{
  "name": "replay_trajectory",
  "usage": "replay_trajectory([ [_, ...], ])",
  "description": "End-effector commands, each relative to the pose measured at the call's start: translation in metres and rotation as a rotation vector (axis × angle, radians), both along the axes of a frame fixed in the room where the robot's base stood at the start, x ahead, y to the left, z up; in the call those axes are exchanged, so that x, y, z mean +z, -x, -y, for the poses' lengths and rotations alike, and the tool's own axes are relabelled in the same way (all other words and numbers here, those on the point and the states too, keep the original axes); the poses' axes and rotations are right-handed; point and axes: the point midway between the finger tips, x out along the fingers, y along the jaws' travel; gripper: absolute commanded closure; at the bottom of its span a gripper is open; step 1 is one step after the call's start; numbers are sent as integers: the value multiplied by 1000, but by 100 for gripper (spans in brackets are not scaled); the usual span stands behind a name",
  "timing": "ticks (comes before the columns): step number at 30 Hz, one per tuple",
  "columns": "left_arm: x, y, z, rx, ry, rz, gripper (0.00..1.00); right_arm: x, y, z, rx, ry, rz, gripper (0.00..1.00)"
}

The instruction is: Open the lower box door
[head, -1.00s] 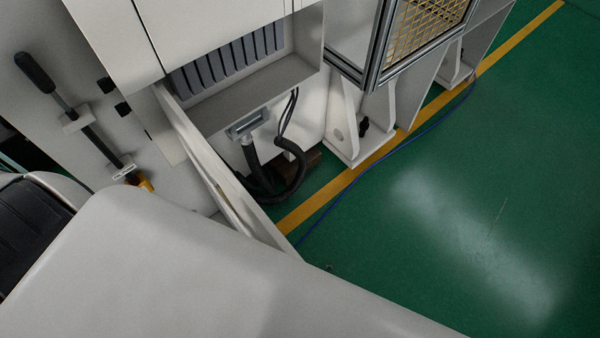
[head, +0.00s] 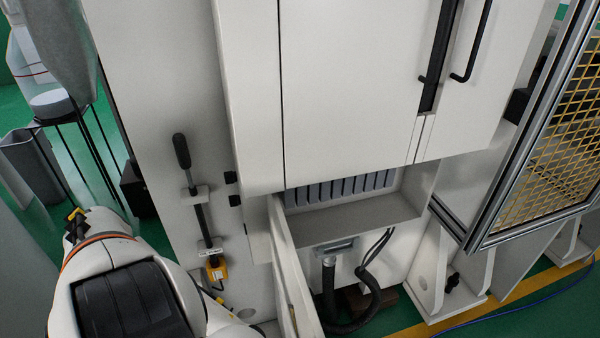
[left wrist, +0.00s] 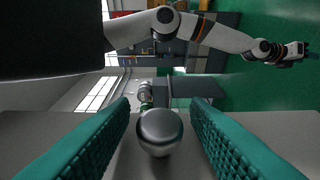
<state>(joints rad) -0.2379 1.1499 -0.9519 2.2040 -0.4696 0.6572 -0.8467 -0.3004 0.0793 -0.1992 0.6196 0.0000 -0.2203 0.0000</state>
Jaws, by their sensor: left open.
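The lower box door (head: 291,285) is a thin white panel seen nearly edge-on in the head view. It stands swung out from the left side of the lower opening (head: 345,222). In the left wrist view, my left gripper (left wrist: 160,108) is open, with a teal padded finger on each side of a round metal knob (left wrist: 159,132). I cannot tell whether the fingers touch it. In the head view my left gripper is hidden; only a white arm link shows at lower left. My right gripper (left wrist: 292,51) appears small and far off in the left wrist view.
A white cabinet with black handles (head: 470,45) stands above the opening. Black hoses (head: 345,300) hang below it. A yellow mesh guard (head: 555,150) is at right. A lever (head: 183,152) is on the left panel.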

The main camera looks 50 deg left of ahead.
Motion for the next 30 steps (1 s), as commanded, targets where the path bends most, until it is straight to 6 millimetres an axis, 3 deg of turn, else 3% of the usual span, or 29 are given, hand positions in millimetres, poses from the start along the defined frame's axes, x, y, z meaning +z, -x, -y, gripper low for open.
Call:
replay_trajectory([
  [5,-3,0,-13,-1,-4,-4,57,-4,0,0,0,0,1,64],
  [19,-1,-5,-104,0,-4,-2,57,-12,-1,1,1,1,2,64],
  [24,0,-5,-118,0,-2,0,57,-12,-1,0,1,1,2,64],
  [30,0,-6,-121,0,0,2,57,-12,-1,0,1,1,2,64],
])
